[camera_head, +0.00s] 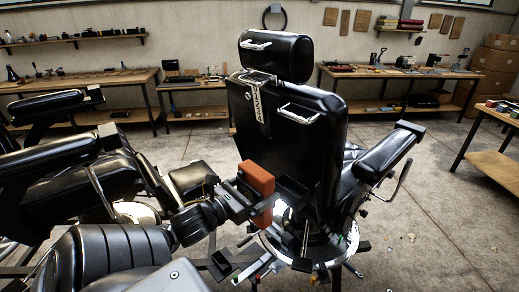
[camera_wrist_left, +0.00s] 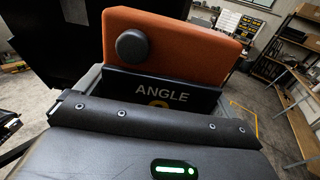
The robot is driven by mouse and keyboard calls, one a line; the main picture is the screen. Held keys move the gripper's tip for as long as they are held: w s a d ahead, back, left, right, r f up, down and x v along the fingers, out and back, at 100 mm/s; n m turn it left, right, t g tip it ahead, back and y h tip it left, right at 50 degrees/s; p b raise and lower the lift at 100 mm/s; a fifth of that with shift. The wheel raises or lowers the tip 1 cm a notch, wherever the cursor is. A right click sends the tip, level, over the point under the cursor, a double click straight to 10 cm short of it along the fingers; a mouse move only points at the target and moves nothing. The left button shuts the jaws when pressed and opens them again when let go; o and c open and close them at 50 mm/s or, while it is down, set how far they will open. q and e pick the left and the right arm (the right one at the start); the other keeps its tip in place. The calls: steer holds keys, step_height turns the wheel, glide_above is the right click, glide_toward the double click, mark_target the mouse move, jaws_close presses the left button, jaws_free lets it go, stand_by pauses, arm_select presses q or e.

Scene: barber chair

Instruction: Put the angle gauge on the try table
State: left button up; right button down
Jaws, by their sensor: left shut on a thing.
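The angle gauge is an orange block (camera_head: 257,179) at the centre of the head view, in front of the chair back. In the left wrist view the orange block (camera_wrist_left: 190,40) has a round black knob and a black plate below it reading "ANGLE". My left gripper (camera_head: 250,199) is shut on the gauge and holds it up, clear of any table. Its fingers are mostly hidden behind the gauge and the wrist housing. I cannot tell which surface is the try table; no label marks it. My right gripper is not in view.
The black barber chair (camera_head: 290,140) stands close behind the gauge. Its armrest (camera_head: 385,150) extends right. A wooden table (camera_head: 495,165) is at the right edge. Workbenches (camera_head: 400,72) line the back wall. Black chair parts crowd the left. Floor at lower right is mostly clear.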

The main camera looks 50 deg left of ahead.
arm_select(q)
steer(key=w+d+f+m+g+h+b, duration=0.1)
steer(key=w+d+f+m+h+b, duration=0.1)
steer(key=d+f, duration=0.5)
steer(key=w+d+f+m+g+h+b, duration=0.1)
steer(key=w+d+f+m+h+b, duration=0.2)
steer(key=d, duration=1)
step_height(320, 180, down, 6)
steer(key=h+b, duration=0.3)
steer(key=b, duration=0.2)
steer(key=shift+r+m, duration=0.2)
steer(key=shift+m, duration=0.2)
